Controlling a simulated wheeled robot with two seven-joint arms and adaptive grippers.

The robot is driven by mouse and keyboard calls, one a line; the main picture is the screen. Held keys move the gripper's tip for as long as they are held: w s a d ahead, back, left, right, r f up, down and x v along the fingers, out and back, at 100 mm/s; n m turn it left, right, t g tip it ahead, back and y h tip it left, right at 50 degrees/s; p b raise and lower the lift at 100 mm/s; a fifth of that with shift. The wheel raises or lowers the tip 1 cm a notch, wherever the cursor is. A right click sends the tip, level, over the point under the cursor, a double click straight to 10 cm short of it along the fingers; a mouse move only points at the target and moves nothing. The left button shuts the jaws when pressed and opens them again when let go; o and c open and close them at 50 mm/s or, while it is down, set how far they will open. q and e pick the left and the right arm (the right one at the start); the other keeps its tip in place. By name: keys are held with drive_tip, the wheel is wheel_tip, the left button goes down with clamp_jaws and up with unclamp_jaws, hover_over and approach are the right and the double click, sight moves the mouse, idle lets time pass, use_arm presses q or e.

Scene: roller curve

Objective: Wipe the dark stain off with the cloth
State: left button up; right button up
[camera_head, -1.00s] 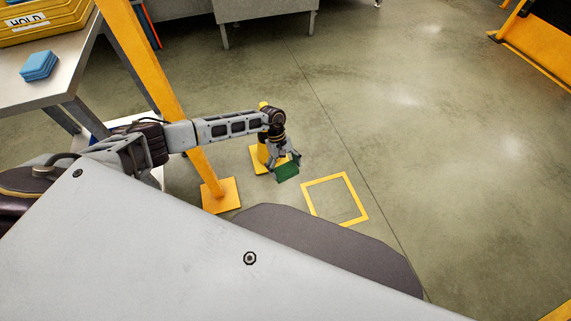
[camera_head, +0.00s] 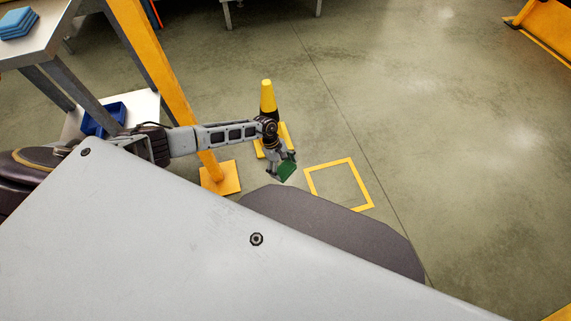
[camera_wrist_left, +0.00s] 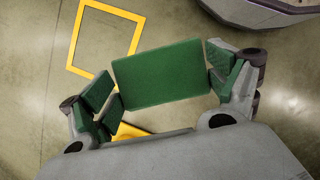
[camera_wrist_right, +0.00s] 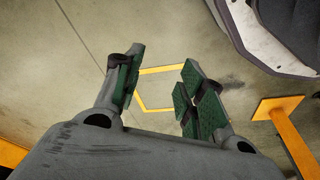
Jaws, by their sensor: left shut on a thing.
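The green cloth (camera_head: 288,171) is a flat rectangular pad held by my left gripper (camera_head: 281,162), above the floor just left of a yellow square outline (camera_head: 340,184). In the left wrist view the cloth (camera_wrist_left: 160,74) sits between the two fingers, which are shut on it, and the yellow outline (camera_wrist_left: 104,39) lies beyond. I cannot make out a distinct dark stain inside the outline. My right gripper (camera_wrist_right: 158,92) is open and empty in its own wrist view, and hidden in the head view. A faint dark smudge (camera_wrist_right: 233,82) lies on the floor there; I cannot tell whether it is the stain.
A yellow and black cone (camera_head: 267,97) stands behind my left gripper. A yellow post (camera_head: 160,75) with a floor plate rises left of it. A table (camera_head: 45,40) holds blue folded items (camera_head: 18,23); a blue bin (camera_head: 103,117) sits below.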

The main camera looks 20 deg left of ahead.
use_arm(q)
drive_tip(key=s+a+f+n+t+b, duration=0.1)
drive_tip(key=s+a+f+n+b, duration=0.2)
drive_tip(key=f, duration=0.9)
drive_tip(key=s+a+f+n+t+b, duration=0.1)
drive_tip(key=s+a+f+n+b, duration=0.2)
drive_tip(key=f+b, duration=0.6)
drive_tip(key=s+a+f+n+t+b, duration=0.1)
drive_tip(key=s+a+f+n+b, duration=0.3)
drive_tip(key=f, duration=1)
drive_tip(key=shift+a+f+n+t+y+b, duration=0.35)
drive_tip(key=shift+a+b, duration=0.35)
drive_tip(key=shift+b, duration=0.5)
use_arm(e)
drive_tip(key=a+f+t+y, duration=0.1)
drive_tip(key=a+t+y, duration=0.2)
drive_tip(key=a, duration=0.6)
drive_tip(key=shift+w+f+m+t+y, duration=0.3)
drive_tip(key=shift+w+f+t+y, duration=0.05)
drive_tip(key=shift+w+t+y, duration=0.1)
use_arm(q)
drive_tip(key=shift+s, duration=0.1)
